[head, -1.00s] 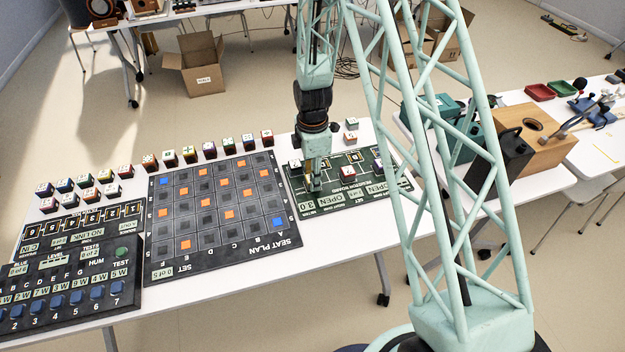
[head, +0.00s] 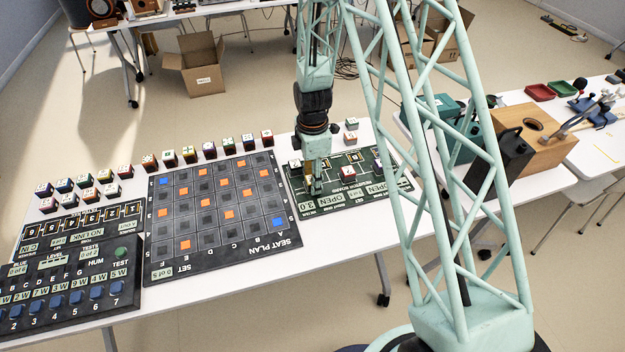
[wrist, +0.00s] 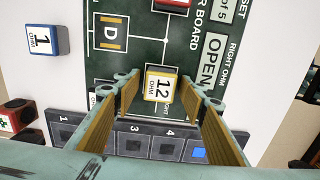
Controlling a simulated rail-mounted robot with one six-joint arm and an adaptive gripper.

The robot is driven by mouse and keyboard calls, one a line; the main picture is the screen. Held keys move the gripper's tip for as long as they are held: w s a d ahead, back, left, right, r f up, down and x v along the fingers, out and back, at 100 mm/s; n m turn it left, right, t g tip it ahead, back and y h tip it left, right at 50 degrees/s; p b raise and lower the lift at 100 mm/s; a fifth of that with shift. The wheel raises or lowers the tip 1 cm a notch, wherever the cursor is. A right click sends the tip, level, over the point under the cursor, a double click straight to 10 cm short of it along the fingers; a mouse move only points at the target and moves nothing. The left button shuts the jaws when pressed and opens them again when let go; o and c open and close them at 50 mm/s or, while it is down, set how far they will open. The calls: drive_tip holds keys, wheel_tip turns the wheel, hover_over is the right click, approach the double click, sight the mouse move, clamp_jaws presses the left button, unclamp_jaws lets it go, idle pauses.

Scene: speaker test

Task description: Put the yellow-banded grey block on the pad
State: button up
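A block with a yellow-edged white top marked 12 OHM (wrist: 160,85) sits on the dark green board (wrist: 125,68) in the wrist view. My gripper (wrist: 159,82) has one finger on each side of it, with a narrow gap seeming to show at each side. In the head view my gripper (head: 315,185) is low over the near left part of the green board, and the block there is hidden or too small to make out. The board has several outlined pads, one marked D (wrist: 112,34). I cannot tell which pad the task means.
A blue-edged 1 OHM block (wrist: 40,40) lies on the white table off the board. A red block (wrist: 172,5) stands on the board. The dark seat-plan panel (head: 155,235) adjoins the board, with a row of small blocks (head: 209,151) behind it.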

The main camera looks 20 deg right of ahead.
drive_tip(key=shift+r, duration=0.1)
wheel_tip(320, 180, up, 12)
drive_tip(key=p, duration=0.1)
idle(0.9)
drive_tip(key=shift+r, duration=0.1)
idle(0.7)
